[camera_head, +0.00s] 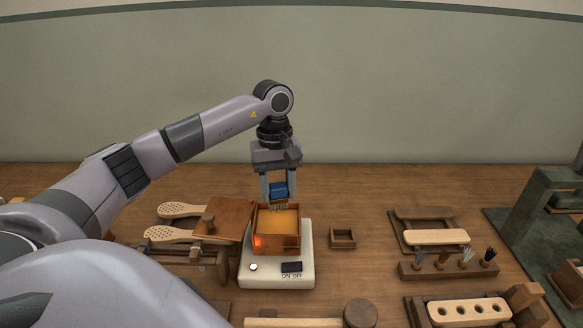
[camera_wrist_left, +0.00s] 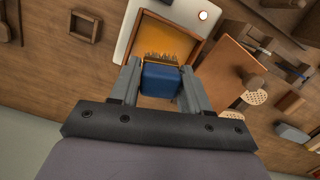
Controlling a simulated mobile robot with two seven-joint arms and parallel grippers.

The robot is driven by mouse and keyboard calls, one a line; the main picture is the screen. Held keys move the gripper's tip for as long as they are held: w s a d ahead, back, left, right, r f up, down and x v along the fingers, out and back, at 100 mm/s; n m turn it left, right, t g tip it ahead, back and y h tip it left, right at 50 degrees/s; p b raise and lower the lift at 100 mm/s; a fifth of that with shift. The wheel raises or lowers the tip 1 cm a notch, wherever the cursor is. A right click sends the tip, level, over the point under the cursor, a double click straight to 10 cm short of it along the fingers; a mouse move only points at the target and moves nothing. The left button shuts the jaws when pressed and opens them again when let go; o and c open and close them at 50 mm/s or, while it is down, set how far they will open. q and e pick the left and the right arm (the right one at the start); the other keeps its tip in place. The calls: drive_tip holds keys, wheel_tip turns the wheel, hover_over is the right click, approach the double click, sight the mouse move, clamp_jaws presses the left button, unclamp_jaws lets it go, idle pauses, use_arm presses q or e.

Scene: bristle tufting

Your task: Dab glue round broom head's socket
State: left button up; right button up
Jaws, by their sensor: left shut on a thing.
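My left gripper (camera_head: 278,196) is shut on a blue brush (camera_head: 279,189) with its bristles pointing down. It is over the copper glue pot (camera_head: 262,243), which holds amber glue and stands on a white heater (camera_head: 277,278) with an ON/OFF switch. In the left wrist view, the gripper (camera_wrist_left: 160,84) holds the blue brush (camera_wrist_left: 160,80) and its bristles are over the glue. I cannot tell whether the tips touch it. A pale wooden block with several holes (camera_head: 447,312) sits at lower right; I cannot tell whether it is the broom head. My right gripper is out of view.
Left of the pot are perforated paddles (camera_head: 180,211) and a brown board (camera_head: 224,212). To its right are a small wooden box (camera_head: 343,238), a tray with a pale block (camera_head: 436,237) and a rack of bristle tufts (camera_head: 430,272). A mallet head (camera_head: 360,313) lies in front.

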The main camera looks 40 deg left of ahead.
sight(277, 207)
use_arm(q)
drive_tip(key=shift+w+a, duration=0.15)
drive_tip(key=shift+a, duration=0.15)
drive_tip(key=shift+s+f+b, duration=0.2)
drive_tip(key=shift+f+b, duration=0.45)
drive_tip(key=shift+f, duration=0.05)
wheel_tip(277, 207, down, 4)
drive_tip(key=b, duration=0.2)
drive_tip(key=shift+b, duration=0.4)
drive_tip(key=shift+f, duration=0.15)
drive_tip(key=shift+f+b, duration=0.5)
drive_tip(key=shift+f, duration=0.1)
idle(0.9)
drive_tip(key=shift+r, duration=0.15)
drive_tip(key=shift+r+p, duration=2.45)
drive_tip(key=shift+r, duration=0.95)
